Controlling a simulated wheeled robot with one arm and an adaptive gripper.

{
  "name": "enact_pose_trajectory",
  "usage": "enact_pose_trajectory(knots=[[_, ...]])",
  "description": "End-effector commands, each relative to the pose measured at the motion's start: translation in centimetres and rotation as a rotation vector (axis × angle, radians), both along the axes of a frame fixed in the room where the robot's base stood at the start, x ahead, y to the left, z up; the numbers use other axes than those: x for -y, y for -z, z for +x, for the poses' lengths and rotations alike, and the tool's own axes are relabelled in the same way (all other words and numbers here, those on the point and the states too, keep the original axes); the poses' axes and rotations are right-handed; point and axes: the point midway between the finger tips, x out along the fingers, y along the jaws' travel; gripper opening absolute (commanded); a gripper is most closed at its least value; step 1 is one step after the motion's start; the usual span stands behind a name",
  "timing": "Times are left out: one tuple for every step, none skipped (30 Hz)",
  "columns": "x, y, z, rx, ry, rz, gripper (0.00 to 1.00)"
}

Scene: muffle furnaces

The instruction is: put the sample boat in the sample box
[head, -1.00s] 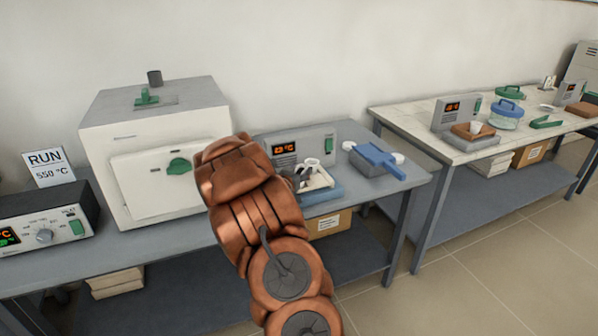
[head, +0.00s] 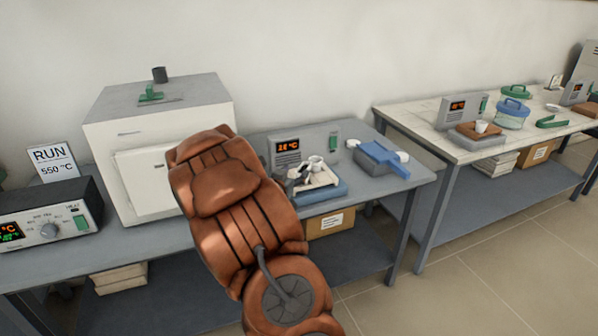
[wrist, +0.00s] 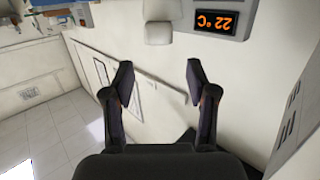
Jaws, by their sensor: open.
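My gripper (wrist: 158,78) is open in the wrist view, with nothing between its two dark fingers. A small whitish block (wrist: 158,22) lies beyond the fingertips, apart from them; I cannot tell whether it is the sample boat. In the head view, a small white cup (head: 316,163) is at a pale tray (head: 322,180) on a blue base, beside dark parts that may be my gripper. My copper arm hides part of this area. A grey box with a blue top (head: 378,158) stands to the right; I cannot tell whether it is the sample box.
A white furnace (head: 160,112) stands at left behind my arm. A grey display unit (head: 302,146) stands behind the tray. A controller (head: 48,222) and a RUN sign (head: 54,162) are at far left. A second bench (head: 425,120) holds similar equipment at right.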

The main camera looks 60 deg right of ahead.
Motion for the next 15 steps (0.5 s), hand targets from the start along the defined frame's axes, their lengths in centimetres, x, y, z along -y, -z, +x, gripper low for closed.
enact_pose_trajectory(knots=[[-0.8,-0.1,-0.1,0.0,-0.003,0.0,0.57],[-1.3,-0.1,-0.2,-0.001,-0.003,0.002,0.57],[-1.8,-0.1,-0.3,-0.001,-0.002,0.003,0.57],[-2.1,-0.1,-0.4,-0.001,-0.002,0.004,0.57],[-2.5,-0.2,-0.5,-0.001,-0.002,0.004,0.57],[-2.8,-0.2,-0.5,-0.001,-0.001,0.004,0.57],[-3.1,-0.3,-0.6,-0.001,-0.001,0.004,0.57],[-3.3,-0.3,-0.6,-0.001,-0.002,0.004,0.57],[-3.6,-0.4,-0.6,-0.001,-0.002,0.004,0.57],[-3.7,-0.4,-0.7,-0.001,-0.002,0.004,0.57],[-3.9,-0.5,-0.7,0.0,-0.002,0.003,0.57],[-4.0,-0.5,-0.8,0.0,-0.002,0.003,0.57],[-4.1,-0.5,-0.8,0.0,-0.001,0.003,0.57],[-4.2,-0.5,-0.8,0.0,-0.001,0.003,0.57],[-4.2,-0.6,-0.8,0.0,-0.001,0.003,0.57]])
